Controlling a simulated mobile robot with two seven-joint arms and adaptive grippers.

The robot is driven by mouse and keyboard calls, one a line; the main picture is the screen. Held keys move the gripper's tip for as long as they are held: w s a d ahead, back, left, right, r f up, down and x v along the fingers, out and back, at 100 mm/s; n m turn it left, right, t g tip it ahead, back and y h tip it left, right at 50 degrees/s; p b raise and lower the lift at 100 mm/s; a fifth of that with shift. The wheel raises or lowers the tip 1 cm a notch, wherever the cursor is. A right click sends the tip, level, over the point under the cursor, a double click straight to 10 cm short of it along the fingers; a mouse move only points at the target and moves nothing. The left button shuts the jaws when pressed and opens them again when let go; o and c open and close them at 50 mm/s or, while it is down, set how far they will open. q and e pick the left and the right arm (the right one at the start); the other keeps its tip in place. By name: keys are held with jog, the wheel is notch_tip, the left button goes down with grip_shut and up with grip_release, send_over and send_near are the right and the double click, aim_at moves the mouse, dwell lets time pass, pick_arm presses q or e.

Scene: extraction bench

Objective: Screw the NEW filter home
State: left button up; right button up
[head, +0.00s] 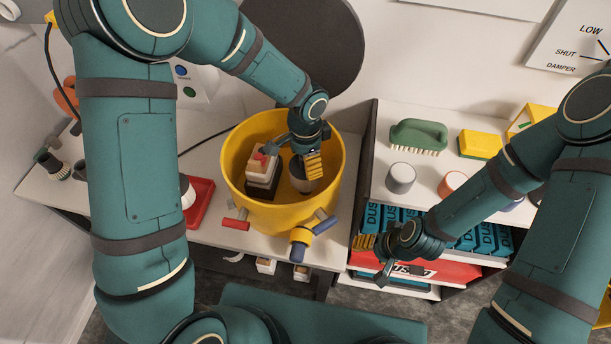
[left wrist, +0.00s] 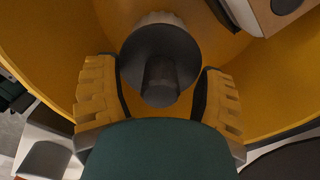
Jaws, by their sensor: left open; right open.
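In the head view the round yellow tub (head: 233,178) stands open on the bench. Inside it on the right is a filter (head: 305,183), pale below and dark on top, partly hidden by my left gripper (head: 294,158). In the left wrist view the filter's dark round cap and stub (left wrist: 160,75) lie between the parted yellow fingers of my left gripper (left wrist: 160,90), with its pale ribbed edge beyond. I cannot tell whether the fingers touch it or whether it is the new one. My right gripper (head: 374,260) is open and empty in front of the shelf.
A white block with a red switch (head: 262,165) stands in the tub's left side. Red and blue handles (head: 300,252) stick out at its front. A red tray (head: 203,207) lies left. The shelf at right holds a green brush (head: 418,135), a yellow sponge (head: 480,143) and cups.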

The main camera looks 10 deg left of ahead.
pick_arm(q)
jog(key=n+b, duration=0.1)
jog(key=n, duration=0.2)
jog(key=shift+f, duration=0.15)
jog(key=n+b, duration=0.1)
jog(key=n, duration=0.2)
jog(key=n+b, duration=0.1)
jog(key=n, duration=0.2)
jog(key=shift+n, duration=0.3)
jog(key=n, duration=0.2)
jog(key=shift+n, duration=0.4)
jog(key=n, duration=0.4)
jog(key=shift+r+n, duration=0.25)
jog(key=shift+n, duration=0.15)
jog(key=n+p, duration=0.1)
jog(key=n, duration=0.3)
jog(key=shift+p, duration=0.4)
jog(key=shift+n, duration=0.6)
jog(key=shift+f, duration=0.1)
pick_arm(e)
jog(key=shift+f, duration=0.9)
